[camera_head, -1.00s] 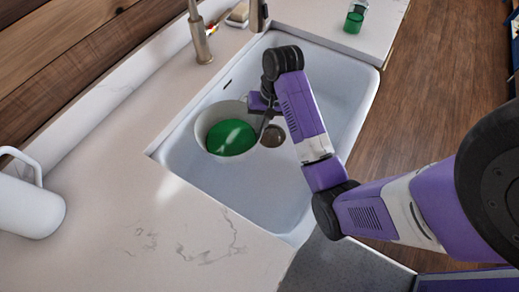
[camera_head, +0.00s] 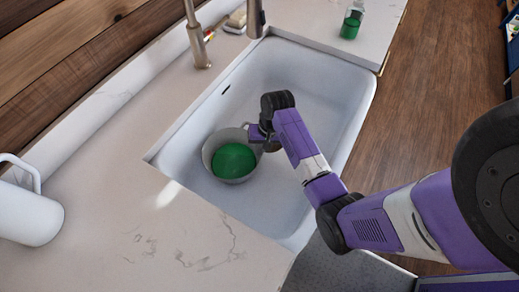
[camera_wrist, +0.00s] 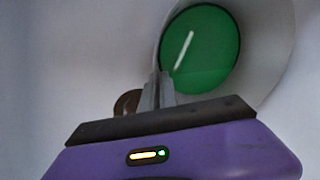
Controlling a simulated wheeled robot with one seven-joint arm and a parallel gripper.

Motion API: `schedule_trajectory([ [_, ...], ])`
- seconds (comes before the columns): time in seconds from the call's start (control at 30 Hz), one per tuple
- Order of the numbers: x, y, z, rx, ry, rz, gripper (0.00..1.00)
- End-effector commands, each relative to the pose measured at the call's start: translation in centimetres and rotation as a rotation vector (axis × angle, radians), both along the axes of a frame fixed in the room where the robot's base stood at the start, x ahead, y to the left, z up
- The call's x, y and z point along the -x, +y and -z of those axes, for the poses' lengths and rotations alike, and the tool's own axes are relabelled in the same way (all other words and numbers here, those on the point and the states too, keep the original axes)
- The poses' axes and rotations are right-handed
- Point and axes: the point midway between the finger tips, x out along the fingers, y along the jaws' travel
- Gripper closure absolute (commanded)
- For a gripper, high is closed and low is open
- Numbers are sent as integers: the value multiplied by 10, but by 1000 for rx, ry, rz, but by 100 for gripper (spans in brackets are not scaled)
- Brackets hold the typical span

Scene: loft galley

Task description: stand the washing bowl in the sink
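The washing bowl (camera_head: 211,152) is pale grey-white with a green inside bottom. It is within the white sink (camera_head: 302,70), toward the left wall in the head view, and looks roughly level. I cannot tell whether its base touches the sink floor. My gripper (camera_head: 250,135) is at the bowl's right rim. In the wrist view the bowl (camera_wrist: 268,45) fills the upper right, and my gripper's fingers (camera_wrist: 158,88) are close together with its rim between them. The fingertips are partly hidden by the bowl.
The dark round drain (camera_wrist: 127,102) shows beside the fingers. A metal tap (camera_head: 196,40) stands on the counter left of the sink. A white mug (camera_head: 28,212) is at far left, and a green-filled container (camera_head: 351,24) is at the back right. The sink's far part is clear.

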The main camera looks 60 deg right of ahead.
Motion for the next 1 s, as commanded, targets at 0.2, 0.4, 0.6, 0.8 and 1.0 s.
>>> schedule_trajectory([
  [0.2, 0, 0, 1, -1, -1, 0, 100],
  [0.4, 0, 0, 2, 0, 0, 0, 75],
  [0.6, 0, 0, 2, 0, 0, 0, 75],
  [0.8, 0, 0, -3, 1, -1, 0, 75],
  [1.0, 4, -4, -33, 3, -3, 0, 75],
])
